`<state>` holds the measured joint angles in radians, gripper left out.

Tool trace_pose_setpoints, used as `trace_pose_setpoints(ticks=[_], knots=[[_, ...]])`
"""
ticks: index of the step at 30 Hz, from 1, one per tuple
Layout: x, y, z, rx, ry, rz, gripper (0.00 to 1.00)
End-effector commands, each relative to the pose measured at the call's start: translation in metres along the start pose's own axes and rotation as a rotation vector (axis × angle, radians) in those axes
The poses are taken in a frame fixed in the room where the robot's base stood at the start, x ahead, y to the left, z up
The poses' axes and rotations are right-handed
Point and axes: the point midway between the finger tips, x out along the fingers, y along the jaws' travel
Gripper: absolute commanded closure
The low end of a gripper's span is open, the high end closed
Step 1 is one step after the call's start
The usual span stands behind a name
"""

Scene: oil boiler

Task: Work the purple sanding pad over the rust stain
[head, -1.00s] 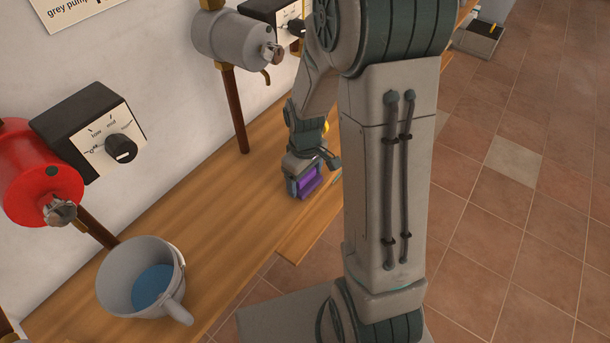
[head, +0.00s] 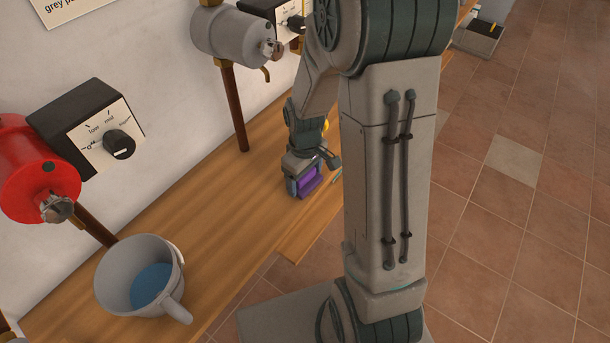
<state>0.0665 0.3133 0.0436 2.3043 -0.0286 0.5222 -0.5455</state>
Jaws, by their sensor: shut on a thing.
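My gripper (head: 304,181) points down at the wooden shelf (head: 215,210), near its front edge. It is shut on the purple sanding pad (head: 310,180), which shows between its fingers low at the shelf surface. I cannot tell for sure whether the pad touches the wood. No rust stain can be made out; it may be hidden under the pad or behind my arm.
A grey mug (head: 125,265) with blue inside stands at the shelf's near left. A red pump (head: 35,175) and a grey pump (head: 235,38) with pipes are on the wall, beside dial boxes (head: 95,135). A dark box (head: 478,40) lies far right. Shelf between mug and gripper is clear.

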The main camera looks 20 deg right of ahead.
Motion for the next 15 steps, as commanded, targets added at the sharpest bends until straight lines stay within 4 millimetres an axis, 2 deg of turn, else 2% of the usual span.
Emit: trace_pose_setpoints(ticks=[8, 15], knots=[[0.002, -0.001, 0.001, 0.000, -0.003, -0.002, 0.42], [0.001, 0.000, 0.011, 0.002, -0.005, -0.003, 0.42]])
